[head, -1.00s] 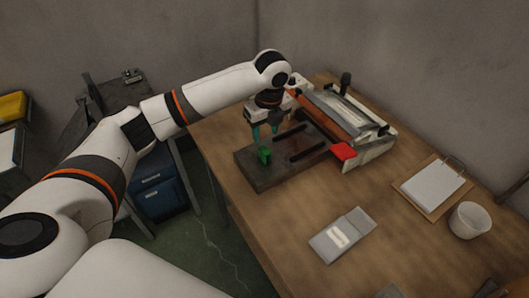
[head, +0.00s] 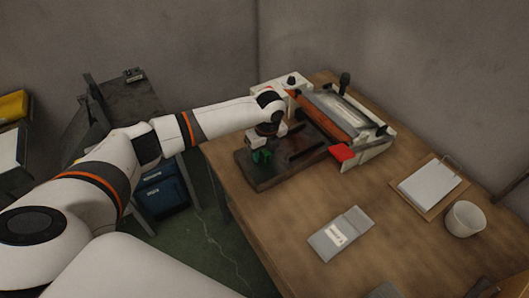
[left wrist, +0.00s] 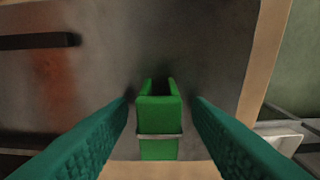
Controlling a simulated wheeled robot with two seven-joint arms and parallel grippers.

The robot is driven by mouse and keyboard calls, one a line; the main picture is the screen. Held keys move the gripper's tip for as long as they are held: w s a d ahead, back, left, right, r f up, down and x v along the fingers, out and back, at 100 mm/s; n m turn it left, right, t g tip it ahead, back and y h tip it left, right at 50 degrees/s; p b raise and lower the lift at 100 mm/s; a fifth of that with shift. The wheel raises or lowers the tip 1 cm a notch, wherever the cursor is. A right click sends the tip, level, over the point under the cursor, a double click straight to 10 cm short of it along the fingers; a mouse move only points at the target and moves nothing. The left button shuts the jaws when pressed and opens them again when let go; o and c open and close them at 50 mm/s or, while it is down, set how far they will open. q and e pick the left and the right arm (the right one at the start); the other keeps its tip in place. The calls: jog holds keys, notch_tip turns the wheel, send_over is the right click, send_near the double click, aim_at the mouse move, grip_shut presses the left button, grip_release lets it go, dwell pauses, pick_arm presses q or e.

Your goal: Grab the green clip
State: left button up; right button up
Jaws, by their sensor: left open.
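The green clip (left wrist: 159,122) stands on the dark board (head: 272,178), near the board's front left part. In the left wrist view it sits in the middle, with a thin metal band across it and two upright prongs at its far end. My left gripper (head: 262,153) is low over the board at the clip. Its two teal fingers are open, one on each side of the clip, with a gap showing between each finger and the clip. In the head view the gripper largely hides the clip. My right gripper is not in view.
Two dark bars lie on the board. An orange and grey machine (head: 340,112) with a red part (head: 342,152) stands behind it. A grey packet (head: 340,234), a clipboard (head: 430,185) and a white cup (head: 465,219) are on the wooden table (head: 390,260).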

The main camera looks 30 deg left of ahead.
pick_arm(q)
grip_shut()
